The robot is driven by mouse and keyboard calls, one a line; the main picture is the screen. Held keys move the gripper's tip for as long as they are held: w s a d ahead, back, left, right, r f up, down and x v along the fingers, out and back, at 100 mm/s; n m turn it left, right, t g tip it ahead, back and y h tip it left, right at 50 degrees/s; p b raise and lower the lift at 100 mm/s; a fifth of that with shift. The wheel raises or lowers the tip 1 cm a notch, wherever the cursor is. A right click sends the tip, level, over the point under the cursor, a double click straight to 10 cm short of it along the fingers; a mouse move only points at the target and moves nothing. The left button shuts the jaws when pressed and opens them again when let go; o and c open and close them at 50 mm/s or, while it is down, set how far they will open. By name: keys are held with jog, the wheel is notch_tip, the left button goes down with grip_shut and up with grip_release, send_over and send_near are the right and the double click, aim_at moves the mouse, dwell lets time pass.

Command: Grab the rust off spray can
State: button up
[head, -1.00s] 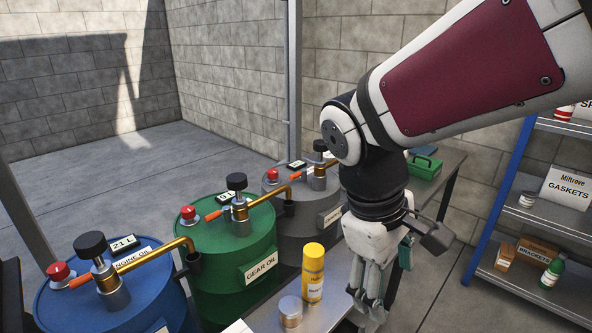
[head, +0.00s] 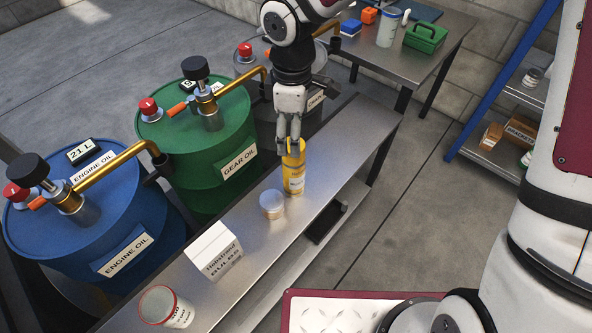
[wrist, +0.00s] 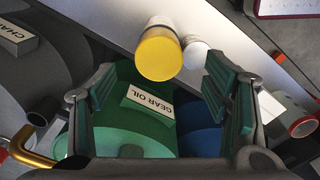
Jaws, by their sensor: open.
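A yellow can (head: 294,172) stands upright on the metal bench; its label is too small to read, but it is the only spray-can-like thing I see there. My gripper (head: 288,146) is at the can's top in the head view, its fingers pointing down and partly overlapping the cap. In the wrist view the yellow cap (wrist: 164,55) lies ahead, between the open fingers of my gripper (wrist: 162,75) and apart from both. The fingers hold nothing.
A small pale tin (head: 272,205) stands close beside the can. A white bulb box (head: 212,255) and a red-rimmed tin (head: 166,307) are nearer on the bench (head: 335,150). Green (head: 225,140) and blue (head: 100,235) oil drums with pumps line its left side.

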aim_at(294, 160)
notch_tip(294, 160, down, 10)
jog(key=b, duration=0.4)
jog(key=shift+f, duration=0.2)
jog(key=shift+r, duration=0.1)
grip_shut()
